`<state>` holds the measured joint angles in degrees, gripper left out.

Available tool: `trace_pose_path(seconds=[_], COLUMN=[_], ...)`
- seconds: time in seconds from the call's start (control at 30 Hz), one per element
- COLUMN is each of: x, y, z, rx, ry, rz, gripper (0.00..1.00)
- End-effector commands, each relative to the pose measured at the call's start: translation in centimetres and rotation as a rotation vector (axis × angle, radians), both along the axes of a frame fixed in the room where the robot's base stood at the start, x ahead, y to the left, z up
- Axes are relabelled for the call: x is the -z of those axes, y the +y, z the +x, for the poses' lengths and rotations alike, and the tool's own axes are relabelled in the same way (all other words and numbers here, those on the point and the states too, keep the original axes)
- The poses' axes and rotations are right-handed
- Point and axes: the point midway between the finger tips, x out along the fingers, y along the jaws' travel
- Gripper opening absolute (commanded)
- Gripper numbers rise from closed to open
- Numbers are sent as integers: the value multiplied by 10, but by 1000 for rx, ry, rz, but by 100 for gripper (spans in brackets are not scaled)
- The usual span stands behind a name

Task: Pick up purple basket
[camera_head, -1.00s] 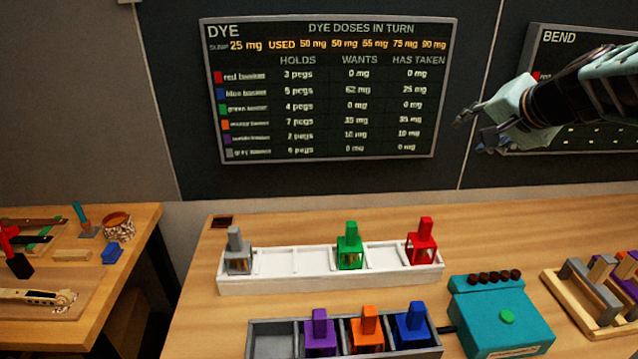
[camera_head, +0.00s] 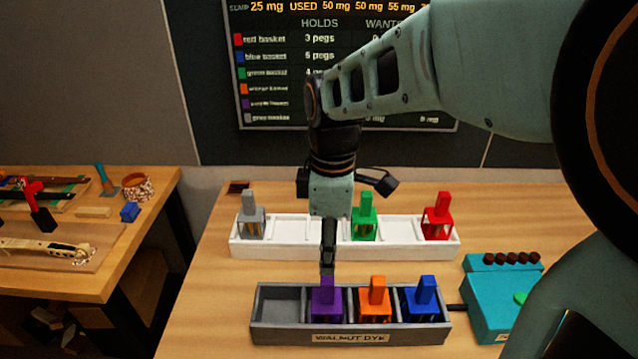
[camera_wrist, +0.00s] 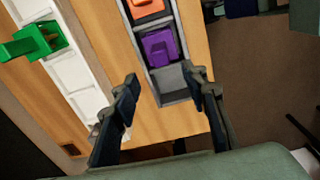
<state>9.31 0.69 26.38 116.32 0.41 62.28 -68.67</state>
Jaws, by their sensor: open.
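The purple basket (camera_head: 327,298) stands upright in the grey walnut dye tray (camera_head: 282,338), in the second compartment from the left, beside the orange basket (camera_head: 375,300). In the wrist view the purple basket (camera_wrist: 160,46) lies beyond the fingertips, a little above the middle of the gap. My gripper (camera_head: 328,268) points down over the purple basket in the head view, its fingers close to the handle top. The wrist view shows the fingers (camera_wrist: 163,82) apart with nothing between them. The fingers overlap in the head view, so the exact gap to the handle is unclear.
The blue basket (camera_head: 424,300) stands at the tray's right end; the left compartment is empty. Behind is a white tray (camera_head: 300,250) with grey (camera_head: 251,217), green (camera_head: 365,220) and red (camera_head: 438,217) baskets. A teal box (camera_head: 490,300) stands to the right.

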Motion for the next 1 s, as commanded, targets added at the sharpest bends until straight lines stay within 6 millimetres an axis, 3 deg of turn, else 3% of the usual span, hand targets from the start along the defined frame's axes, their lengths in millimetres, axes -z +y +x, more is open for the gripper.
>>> trace_pose_path(seconds=[0.3,0.57,0.8,1.0], x=[44,66,101,110], y=[1,1,0,0], z=[-5,-4,-2,-1], rx=[-48,-45,-45,-45], ry=[15,13,14,10], rz=[-17,-16,-15,-16], gripper=[41,41,41,41])
